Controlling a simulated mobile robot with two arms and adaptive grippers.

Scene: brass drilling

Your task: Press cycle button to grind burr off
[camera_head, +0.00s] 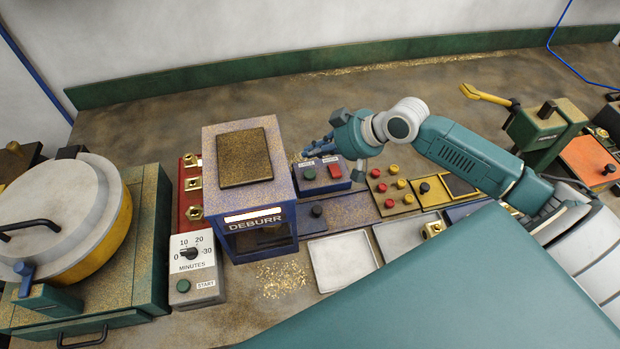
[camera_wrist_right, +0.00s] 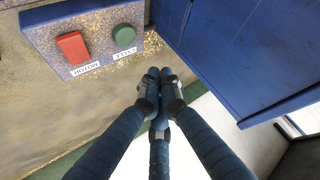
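The blue DEBURR machine (camera_head: 247,190) stands left of centre in the head view. Beside it on the right is a small blue control box (camera_head: 324,184) with a green cycle button (camera_head: 309,174) and a red motor switch (camera_head: 335,170). The wrist view also shows the green button (camera_wrist_right: 124,35) and the red switch (camera_wrist_right: 73,47). My right gripper (camera_head: 316,148) is just behind the control box in the head view. In the wrist view its fingertips (camera_wrist_right: 160,76) are together and empty, apart from the green button. My left gripper is not in view.
A timer box (camera_head: 193,267) with a START button and a round lidded drum (camera_head: 60,220) stand left. A panel of red and yellow buttons (camera_head: 402,190) is right of the control box. Trays (camera_head: 343,262) lie in front. A green press (camera_head: 540,128) stands at right.

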